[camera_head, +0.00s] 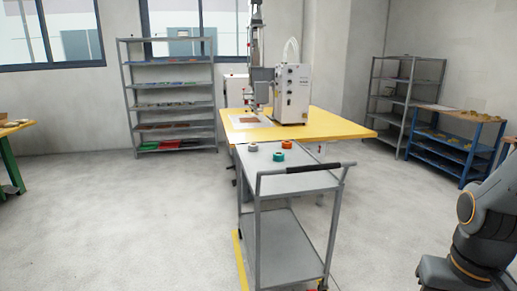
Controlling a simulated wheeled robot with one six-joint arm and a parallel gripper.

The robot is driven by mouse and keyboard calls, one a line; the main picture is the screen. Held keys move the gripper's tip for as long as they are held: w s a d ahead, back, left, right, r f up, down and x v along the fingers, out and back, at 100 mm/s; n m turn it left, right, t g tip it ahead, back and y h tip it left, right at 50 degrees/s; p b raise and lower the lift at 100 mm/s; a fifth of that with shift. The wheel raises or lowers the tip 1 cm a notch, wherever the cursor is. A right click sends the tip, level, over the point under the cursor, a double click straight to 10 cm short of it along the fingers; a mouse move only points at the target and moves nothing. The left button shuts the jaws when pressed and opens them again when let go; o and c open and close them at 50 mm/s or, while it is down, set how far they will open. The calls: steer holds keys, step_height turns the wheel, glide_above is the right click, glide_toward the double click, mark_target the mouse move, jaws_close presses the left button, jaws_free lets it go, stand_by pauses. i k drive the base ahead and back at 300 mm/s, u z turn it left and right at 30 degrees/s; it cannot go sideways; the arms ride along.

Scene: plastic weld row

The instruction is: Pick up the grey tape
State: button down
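The grey tape (253,147) is a small roll lying at the far left of the top shelf of a grey trolley (268,173). An orange tape roll (287,145) lies to its right, and a green tape roll (278,156) lies a little nearer, between the two in the picture. The three rolls look apart from one another. Part of a dark grey arm with orange rings shows at the right edge. My gripper is not in view.
The trolley has a black handle (307,168) at its near end and a lower shelf (285,250). Behind it a yellow table (345,126) carries a white machine (291,94). Shelving (170,103) stands at the back wall. Floor left of the trolley is clear.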

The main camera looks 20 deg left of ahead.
mark_target(253, 147)
steer(key=u, duration=0.95)
steer(key=k, duration=1.25)
steer(key=u, duration=1.15)
steer(key=i, duration=2.9)
steer(key=z, duration=0.3)
steer(key=i, duration=1.9)
steer(key=z, duration=0.95)
steer(key=i, duration=1.3)
steer(key=z, duration=1.85)
steer(key=i, duration=0.95)
steer(key=z, duration=0.55)
